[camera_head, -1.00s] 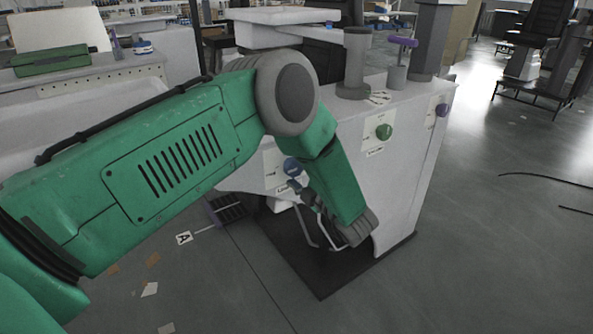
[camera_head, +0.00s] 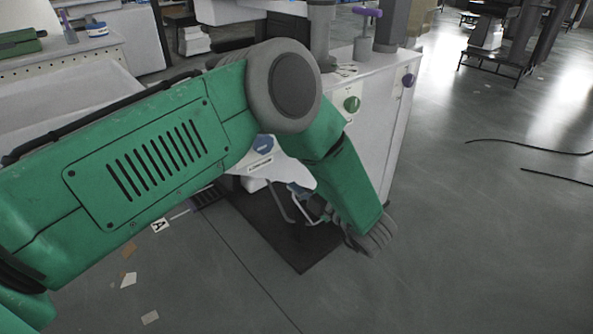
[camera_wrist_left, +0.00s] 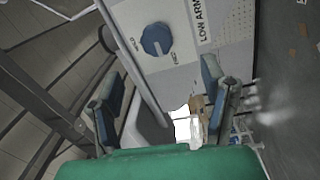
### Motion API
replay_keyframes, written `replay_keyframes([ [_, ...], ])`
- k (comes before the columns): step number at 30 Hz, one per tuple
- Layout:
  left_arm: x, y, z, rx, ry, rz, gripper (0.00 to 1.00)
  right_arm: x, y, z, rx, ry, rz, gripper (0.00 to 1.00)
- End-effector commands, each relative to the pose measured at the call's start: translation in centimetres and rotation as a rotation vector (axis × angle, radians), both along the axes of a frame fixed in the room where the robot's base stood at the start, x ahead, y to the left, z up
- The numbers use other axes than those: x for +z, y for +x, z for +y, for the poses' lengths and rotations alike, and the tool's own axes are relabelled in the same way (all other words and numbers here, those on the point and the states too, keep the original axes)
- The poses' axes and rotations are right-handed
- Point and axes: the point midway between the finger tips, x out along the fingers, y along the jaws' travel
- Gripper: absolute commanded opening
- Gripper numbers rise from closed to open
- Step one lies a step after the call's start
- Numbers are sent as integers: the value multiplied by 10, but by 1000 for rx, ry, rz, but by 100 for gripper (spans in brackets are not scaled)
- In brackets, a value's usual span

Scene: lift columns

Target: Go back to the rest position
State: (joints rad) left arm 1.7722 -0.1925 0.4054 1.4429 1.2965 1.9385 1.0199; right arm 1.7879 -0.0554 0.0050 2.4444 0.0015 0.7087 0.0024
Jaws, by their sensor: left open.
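My left arm crosses the head view from the left, and its green forearm hangs down at the front of a white console. My left gripper (camera_head: 308,202) shows only partly there, behind the forearm. In the left wrist view my left gripper (camera_wrist_left: 160,100) is open, with its two blue-grey fingers wide apart and nothing held between them. A blue knob (camera_wrist_left: 156,39) on the console panel shows beyond the fingers, apart from them. It also shows in the head view (camera_head: 263,144). My right gripper is in neither view.
The white console (camera_head: 372,130) carries a green knob (camera_head: 352,104), a purple knob (camera_head: 408,80) and a purple-topped post (camera_head: 364,35). A dark mat (camera_head: 290,250) lies below it. Black cables (camera_head: 530,146) lie on the floor at the right. The floor in front is mostly clear.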

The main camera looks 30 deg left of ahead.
Motion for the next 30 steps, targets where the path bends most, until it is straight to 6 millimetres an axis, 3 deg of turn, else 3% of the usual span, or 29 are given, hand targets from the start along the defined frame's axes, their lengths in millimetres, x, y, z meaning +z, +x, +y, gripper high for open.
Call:
replay_keyframes([
  [8, -1, 1, 1, -10, 2, 10, 66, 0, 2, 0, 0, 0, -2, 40],
  [11, -11, 4, 6, -95, 19, 102, 66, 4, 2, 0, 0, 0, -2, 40],
  [14, -39, 7, 11, -300, 64, 339, 66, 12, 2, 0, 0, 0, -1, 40],
  [16, -70, -4, 13, -501, 119, 594, 66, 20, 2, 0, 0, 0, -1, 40],
  [17, -86, -14, 13, -596, 144, 718, 66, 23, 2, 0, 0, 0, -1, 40],
  [20, -136, -71, 12, -909, 229, 1128, 66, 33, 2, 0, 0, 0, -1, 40],
  [22, -158, -119, 12, -1095, 273, 1358, 66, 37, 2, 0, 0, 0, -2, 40],
  [27, -178, -238, 18, -1480, 335, 1771, 66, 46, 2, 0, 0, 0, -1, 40],
  [30, -174, -292, 22, -1651, 346, 1916, 66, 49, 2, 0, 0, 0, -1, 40],
])
